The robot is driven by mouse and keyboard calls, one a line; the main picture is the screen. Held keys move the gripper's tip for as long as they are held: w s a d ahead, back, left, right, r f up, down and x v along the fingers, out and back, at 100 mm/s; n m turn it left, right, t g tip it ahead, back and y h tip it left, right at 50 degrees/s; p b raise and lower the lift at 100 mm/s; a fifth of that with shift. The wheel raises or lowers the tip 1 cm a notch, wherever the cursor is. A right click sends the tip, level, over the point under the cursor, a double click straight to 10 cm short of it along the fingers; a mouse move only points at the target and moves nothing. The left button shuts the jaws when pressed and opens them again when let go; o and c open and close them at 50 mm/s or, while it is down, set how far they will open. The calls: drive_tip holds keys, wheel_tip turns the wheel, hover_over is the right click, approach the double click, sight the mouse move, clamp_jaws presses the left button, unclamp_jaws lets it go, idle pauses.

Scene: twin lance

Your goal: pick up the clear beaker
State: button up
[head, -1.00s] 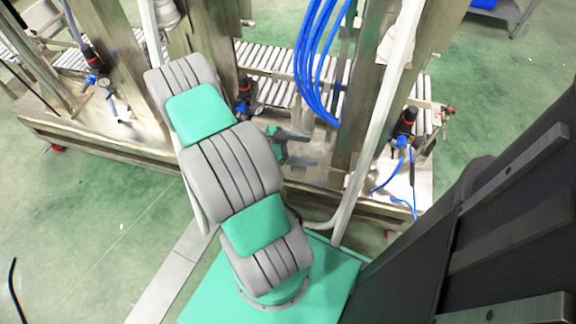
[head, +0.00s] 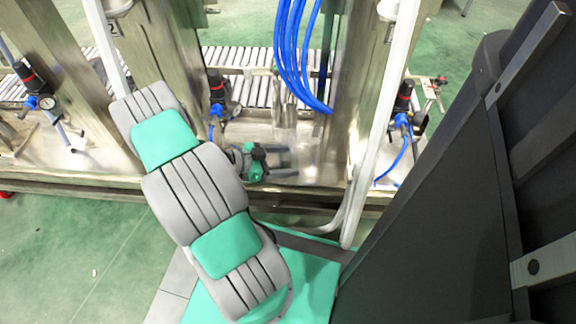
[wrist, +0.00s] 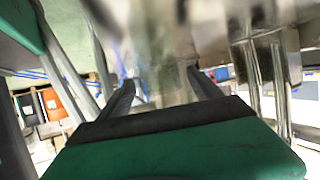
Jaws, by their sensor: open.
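My gripper (head: 287,161) reaches over the shiny metal bench (head: 325,172) in the head view, just right of my green and grey arm. Its two dark fingers are apart. In the wrist view the gripper (wrist: 160,82) shows from behind its green body, with the fingers spread towards blurred, reflective metal. I cannot make out the clear beaker with certainty in either view. Against the bright metal, a see-through thing near the fingers is too faint to tell.
Steel posts (head: 350,90) stand close to the right of my gripper. Blue hoses (head: 295,60) hang behind it, and a roller conveyor (head: 250,75) runs behind the bench. A valve with a gauge (head: 218,95) stands beyond my arm. Green floor (head: 75,250) is clear at the front left.

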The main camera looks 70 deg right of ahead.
sight(297, 159)
drive_tip(key=b+x, duration=0.1)
drive_tip(key=x, duration=0.3)
drive_tip(key=shift+s+d+r, duration=0.15)
drive_tip(key=shift+s+d, duration=0.05)
drive_tip(key=shift+c, duration=0.2)
drive_tip(key=c, duration=1.4)
